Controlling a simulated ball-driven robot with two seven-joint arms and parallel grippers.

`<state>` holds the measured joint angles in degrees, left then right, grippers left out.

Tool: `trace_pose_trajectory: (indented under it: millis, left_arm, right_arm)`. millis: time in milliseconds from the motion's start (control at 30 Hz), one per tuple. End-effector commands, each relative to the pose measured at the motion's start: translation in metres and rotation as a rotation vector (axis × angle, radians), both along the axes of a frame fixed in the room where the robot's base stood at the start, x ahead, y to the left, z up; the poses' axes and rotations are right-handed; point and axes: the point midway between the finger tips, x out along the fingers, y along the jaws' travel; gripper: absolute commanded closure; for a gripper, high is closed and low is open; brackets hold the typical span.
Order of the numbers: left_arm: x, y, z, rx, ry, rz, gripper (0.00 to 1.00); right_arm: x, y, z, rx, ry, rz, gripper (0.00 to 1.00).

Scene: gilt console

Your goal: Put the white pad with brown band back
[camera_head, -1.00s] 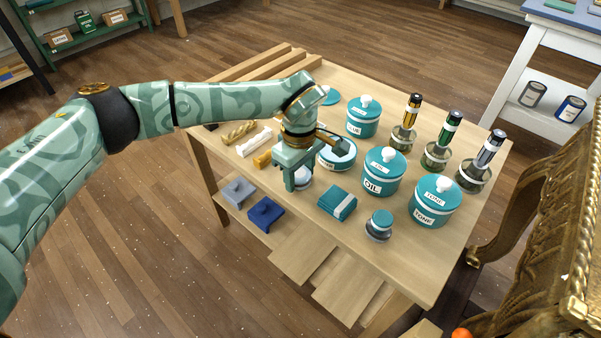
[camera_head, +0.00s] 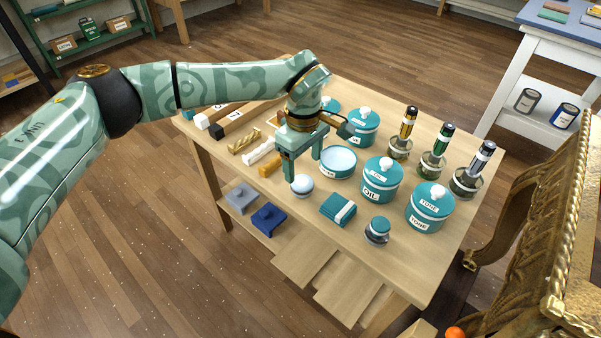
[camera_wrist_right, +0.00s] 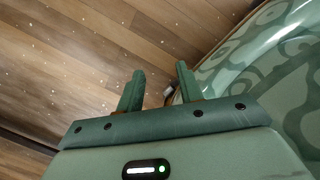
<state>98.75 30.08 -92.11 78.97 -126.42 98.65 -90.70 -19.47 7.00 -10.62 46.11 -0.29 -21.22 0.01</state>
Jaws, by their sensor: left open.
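A small round white pad (camera_head: 302,185) rests on the wooden table near its front left edge. I take it for the task's pad; its brown band cannot be made out. My left gripper (camera_head: 304,170) is open, pointing down, just above and behind the pad, with one fingertip close to it. Whether that finger touches the pad I cannot tell. In the right wrist view my right gripper (camera_wrist_right: 160,90) has its fingers apart and empty, over the wood floor.
An open teal dish (camera_head: 338,162) stands right of the gripper. A folded teal cloth (camera_head: 338,209), a small teal-topped jar (camera_head: 377,231) and lidded pots such as the oil pot (camera_head: 382,180) stand nearby. Coloured sticks (camera_head: 262,152) lie to the left.

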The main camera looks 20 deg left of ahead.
Motion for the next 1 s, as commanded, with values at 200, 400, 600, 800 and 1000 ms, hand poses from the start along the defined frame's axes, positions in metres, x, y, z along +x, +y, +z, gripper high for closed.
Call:
trace_pose_trajectory:
  millis: [200,400,600,800,1000]
  left_arm:
    - [0.000,0.000,0.045,0.002,-0.003,0.000,0.31]
    - [0.000,0.000,0.052,0.001,0.002,0.001,0.31]
    - [0.000,0.000,0.050,0.001,0.003,0.000,0.31]
    - [0.000,0.000,0.051,0.001,0.003,0.000,0.31]
    - [0.000,0.000,0.051,0.001,0.002,0.000,0.31]
  right_arm:
    - [-0.003,0.010,0.013,0.017,-0.018,-0.036,0.64]
    - [-0.006,0.013,0.015,0.021,-0.020,-0.047,0.64]
    - [-0.006,0.013,0.014,0.021,-0.020,-0.047,0.64]
    - [-0.006,0.013,0.014,0.021,-0.020,-0.047,0.64]
    - [-0.006,0.013,0.014,0.021,-0.020,-0.047,0.64]
